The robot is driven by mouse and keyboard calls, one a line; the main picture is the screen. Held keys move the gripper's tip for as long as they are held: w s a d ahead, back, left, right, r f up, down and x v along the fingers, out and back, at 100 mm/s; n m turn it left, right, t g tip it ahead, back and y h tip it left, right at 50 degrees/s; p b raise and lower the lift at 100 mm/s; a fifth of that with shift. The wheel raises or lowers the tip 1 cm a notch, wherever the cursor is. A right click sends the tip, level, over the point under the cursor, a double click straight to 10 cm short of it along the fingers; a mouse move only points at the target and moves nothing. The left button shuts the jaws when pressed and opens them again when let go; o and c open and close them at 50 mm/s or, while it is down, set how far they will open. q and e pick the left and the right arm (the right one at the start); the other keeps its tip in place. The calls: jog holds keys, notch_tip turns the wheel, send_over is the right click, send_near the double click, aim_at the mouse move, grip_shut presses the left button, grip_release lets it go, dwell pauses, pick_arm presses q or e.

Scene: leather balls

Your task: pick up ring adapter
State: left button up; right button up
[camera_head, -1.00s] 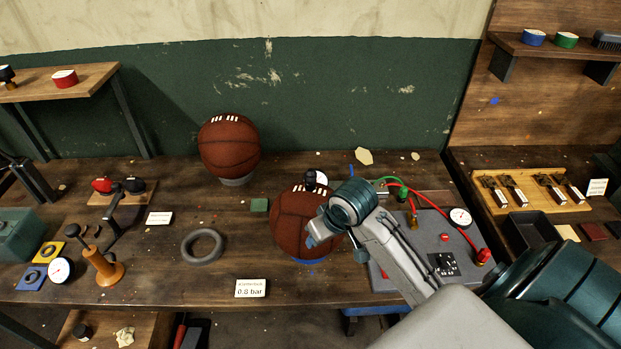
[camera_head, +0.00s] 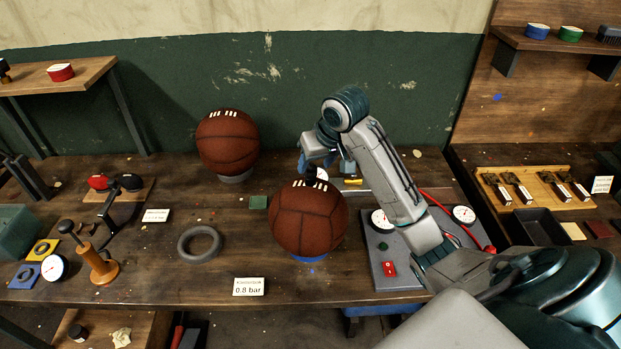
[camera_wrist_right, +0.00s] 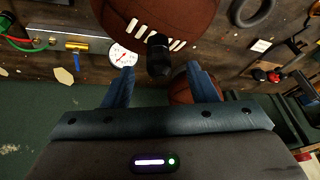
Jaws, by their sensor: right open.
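No part is labelled as the ring adapter. A small black cylindrical piece (camera_wrist_right: 158,55) stands at the white lacing of the front brown ball (camera_head: 308,220), between my right fingers in the wrist view. My right gripper (camera_wrist_right: 162,84) is open, its two blue fingers apart with a gap around the black piece. In the head view my right gripper (camera_head: 318,164) is just above and behind the front ball, partly hidden by its own wrist. A grey ring (camera_head: 183,246) lies flat on the bench, left of that ball. My left gripper is not in view.
A second brown ball (camera_head: 227,145) stands behind left. A grey panel (camera_head: 382,250) with gauges and hoses lies under my right arm. A tyre-pressure sign (camera_head: 249,287) stands at the front edge. Yellow (camera_head: 42,250) and blue squares with dark rings lie far left.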

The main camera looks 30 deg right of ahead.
aim_at(313, 169)
jog(key=shift+w+f+p, duration=0.2)
jog(key=shift+f+p, duration=0.1)
jog(key=p+x, duration=0.2)
jog(key=x, duration=0.1)
jog(key=shift+s, duration=0.1)
jog(key=shift+x, duration=0.85)
jog(key=c, duration=1)
jog(key=shift+r, duration=0.2)
